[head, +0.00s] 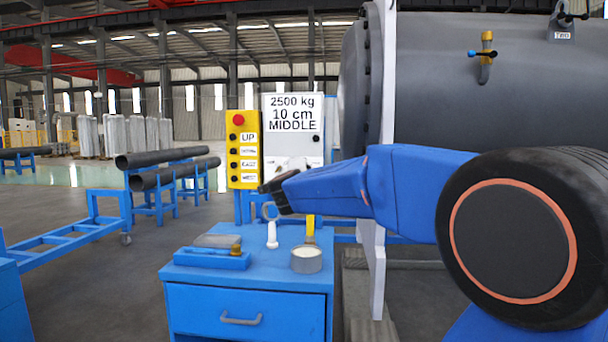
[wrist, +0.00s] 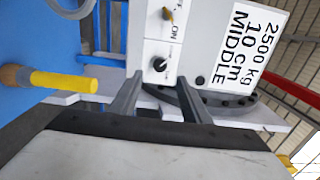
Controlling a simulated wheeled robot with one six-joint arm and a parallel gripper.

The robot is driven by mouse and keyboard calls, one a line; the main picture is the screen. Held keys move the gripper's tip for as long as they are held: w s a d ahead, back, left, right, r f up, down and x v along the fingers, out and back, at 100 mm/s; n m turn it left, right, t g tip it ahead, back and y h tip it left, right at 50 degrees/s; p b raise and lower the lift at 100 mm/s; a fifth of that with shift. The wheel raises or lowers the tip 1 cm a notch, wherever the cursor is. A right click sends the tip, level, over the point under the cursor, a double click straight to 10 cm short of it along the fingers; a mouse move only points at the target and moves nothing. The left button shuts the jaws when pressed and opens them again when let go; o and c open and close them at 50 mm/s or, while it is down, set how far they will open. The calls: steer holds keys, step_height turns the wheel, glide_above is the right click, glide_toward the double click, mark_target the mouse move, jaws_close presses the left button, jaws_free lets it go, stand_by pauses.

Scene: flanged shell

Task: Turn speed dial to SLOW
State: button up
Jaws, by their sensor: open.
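The speed dial appears to be the black round knob (wrist: 159,64) on a white control plate in the wrist view; its marks are too small to read. A brass-coloured switch (wrist: 167,15) labelled ON sits on the same plate. My gripper (wrist: 158,80) is open and empty, its two fingers pointing at the plate with the dial between the tips. I cannot tell whether they touch it. In the head view my gripper (head: 268,188) is just in front of the lower part of the grey control box (head: 314,140), and the dial cannot be made out.
A yellow button box (head: 243,150) with a red button stands left of the control box. Below is a blue cabinet (head: 247,276) with a white-handled tool (head: 272,234), a round tin (head: 306,260) and a blue tool on top. The large grey shell (head: 440,70) fills the right.

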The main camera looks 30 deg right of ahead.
steer(key=v, duration=0.7)
steer(key=shift+s+a, duration=0.2)
steer(key=shift+s, duration=0.1)
steer(key=s+a+f+n+g+y, duration=0.1)
steer(key=s+a+f+n+y, duration=1.15)
steer(key=a+n, duration=0.4)
steer(key=s+d+f+n+g+h, duration=0.1)
steer(key=s+f+n+g, duration=0.3)
steer(key=s+f, duration=0.7)
steer(key=s+d+f+n+g+h, duration=0.1)
steer(key=s+d+f+n+g, duration=0.3)
steer(key=s+f, duration=0.6)
steer(key=s+g, duration=0.1)
steer(key=s, duration=0.3)
steer(key=shift+s+f, duration=0.3)
steer(key=shift+f, duration=0.1)
steer(key=shift+h, duration=0.25)
steer(key=shift+c, duration=0.6)
